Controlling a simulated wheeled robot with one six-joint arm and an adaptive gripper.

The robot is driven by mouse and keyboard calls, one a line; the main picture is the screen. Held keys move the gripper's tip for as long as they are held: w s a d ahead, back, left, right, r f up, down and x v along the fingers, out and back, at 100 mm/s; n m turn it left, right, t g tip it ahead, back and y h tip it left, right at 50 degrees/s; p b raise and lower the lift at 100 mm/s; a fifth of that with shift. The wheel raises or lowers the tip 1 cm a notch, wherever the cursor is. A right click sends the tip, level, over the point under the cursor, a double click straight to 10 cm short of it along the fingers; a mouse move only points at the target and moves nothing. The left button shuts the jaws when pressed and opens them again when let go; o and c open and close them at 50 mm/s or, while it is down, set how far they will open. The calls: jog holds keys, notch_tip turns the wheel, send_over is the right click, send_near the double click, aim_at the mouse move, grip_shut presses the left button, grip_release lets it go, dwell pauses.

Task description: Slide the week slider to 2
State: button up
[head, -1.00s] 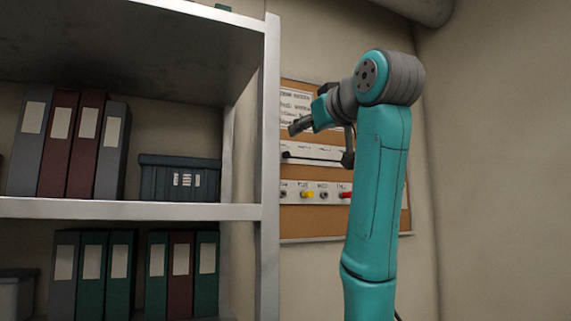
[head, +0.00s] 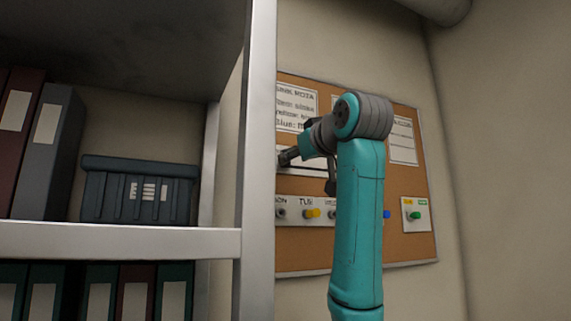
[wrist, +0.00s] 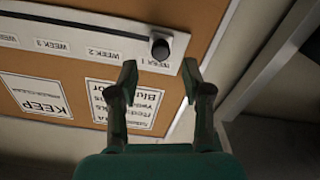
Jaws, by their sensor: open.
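The week slider's black knob (wrist: 160,48) stands at the WEEK 1 end of its white strip (wrist: 75,37) in the wrist view. The WEEK 2 label (wrist: 104,54) and the WEEK 3 label (wrist: 53,45) lie to its left. My gripper (wrist: 160,67) is open and empty, its two fingertips on either side of the knob's line, with the knob showing just beyond the gap. I cannot tell contact. In the head view my gripper (head: 287,157) is in front of the board's left part, and the knob is hidden there.
The cork board (head: 400,232) carries printed sheets, including a KEEP sheet (wrist: 37,94), and a row of coloured knobs such as a yellow one (head: 312,213) and a green one (head: 415,216). A metal shelf (head: 258,160) with binders and a dark box (head: 138,190) stands close on the left.

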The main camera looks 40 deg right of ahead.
jog(key=x, duration=0.6)
grip_shut()
